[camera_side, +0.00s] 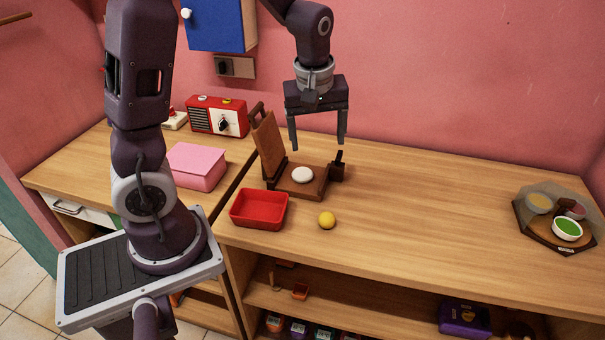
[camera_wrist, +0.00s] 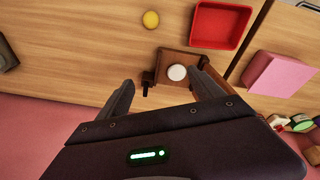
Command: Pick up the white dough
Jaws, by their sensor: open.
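The white dough (camera_side: 302,175) is a small flat round disc lying on the base of a brown wooden press (camera_side: 300,189). The press has a hinged board (camera_side: 268,146) standing raised at its left. In the wrist view the dough (camera_wrist: 177,73) shows just beyond and between the fingers, nearer the right one. My gripper (camera_side: 317,146) is open and empty, pointing down above the press, with the dough below it. In the wrist view my gripper (camera_wrist: 157,88) has its two dark fingers spread wide.
A red tray (camera_side: 259,210) and a yellow ball (camera_side: 327,220) are in front of the press. A pink box (camera_side: 196,166) and a red radio (camera_side: 218,117) are to the left. A tray with small bowls (camera_side: 567,229) is at the far right. The counter between is clear.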

